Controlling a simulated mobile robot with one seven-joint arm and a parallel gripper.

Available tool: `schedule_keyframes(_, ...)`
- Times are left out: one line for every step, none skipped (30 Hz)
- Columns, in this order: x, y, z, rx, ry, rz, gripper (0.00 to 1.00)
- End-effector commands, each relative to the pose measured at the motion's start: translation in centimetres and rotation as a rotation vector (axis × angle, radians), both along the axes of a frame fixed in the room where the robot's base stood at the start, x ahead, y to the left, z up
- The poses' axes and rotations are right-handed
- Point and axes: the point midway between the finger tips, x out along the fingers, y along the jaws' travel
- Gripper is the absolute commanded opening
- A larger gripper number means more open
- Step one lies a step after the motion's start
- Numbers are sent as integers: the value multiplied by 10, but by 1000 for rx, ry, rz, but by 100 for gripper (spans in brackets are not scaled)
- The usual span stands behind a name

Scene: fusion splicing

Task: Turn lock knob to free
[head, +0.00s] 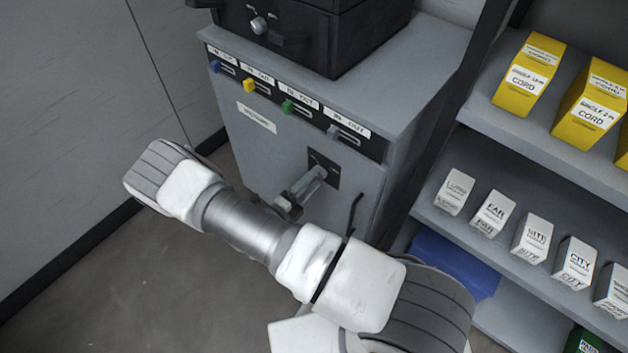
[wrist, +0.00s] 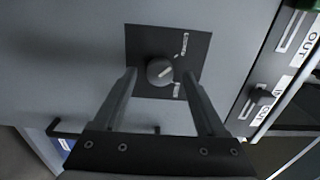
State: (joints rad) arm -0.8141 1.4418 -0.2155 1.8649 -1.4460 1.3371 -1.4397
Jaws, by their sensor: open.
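The lock knob (wrist: 160,71) is a small round grey knob on a dark square plate (wrist: 140,40) on the cabinet front, seen in the wrist view. A pale mark on its face points toward the upper right of that picture. Two small white labels stand on the plate beside it; the upper one seems to read "LOCKED", the lower one is too small to read. My gripper (head: 308,183) is open in front of the plate, its fingers on either side of the knob. I cannot tell whether they touch it. In the head view my gripper hides the knob.
Coloured slide tabs, one yellow (head: 249,86), line the cabinet's upper front. A black box (head: 300,35) with a silver knob stands on top. A dark bar handle (head: 354,212) is right of the plate. Shelves with cartons (head: 535,240) stand at right.

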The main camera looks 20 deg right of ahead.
Motion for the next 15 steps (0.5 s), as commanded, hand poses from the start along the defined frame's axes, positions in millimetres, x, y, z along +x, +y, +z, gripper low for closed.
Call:
schedule_keyframes(2, -3, 0, 0, 0, -1, 74)
schedule_keyframes(3, -4, 0, 0, 0, -1, 74)
schedule_keyframes(4, -6, 0, 0, 0, -1, 74)
schedule_keyframes(4, -6, 0, 0, 0, -1, 74)
schedule_keyframes(4, -7, 0, 0, 0, -1, 74)
schedule_keyframes(5, -7, 0, 0, 0, 0, 74)
schedule_keyframes(5, -7, 0, 0, 0, 0, 74)
schedule_keyframes(5, -7, 0, 0, 0, 0, 74)
schedule_keyframes(5, -7, 0, 0, 0, 0, 74)
schedule_keyframes(5, -7, 0, 0, 0, 0, 74)
schedule_keyframes(5, -7, 0, 0, 0, 0, 74)
schedule_keyframes(5, -7, 0, 0, 0, 0, 72)
schedule_keyframes(5, -7, 0, 0, 0, 0, 67)
schedule_keyframes(5, -7, 0, 0, 0, 0, 61)
schedule_keyframes(5, -7, 0, 0, 0, 0, 54)
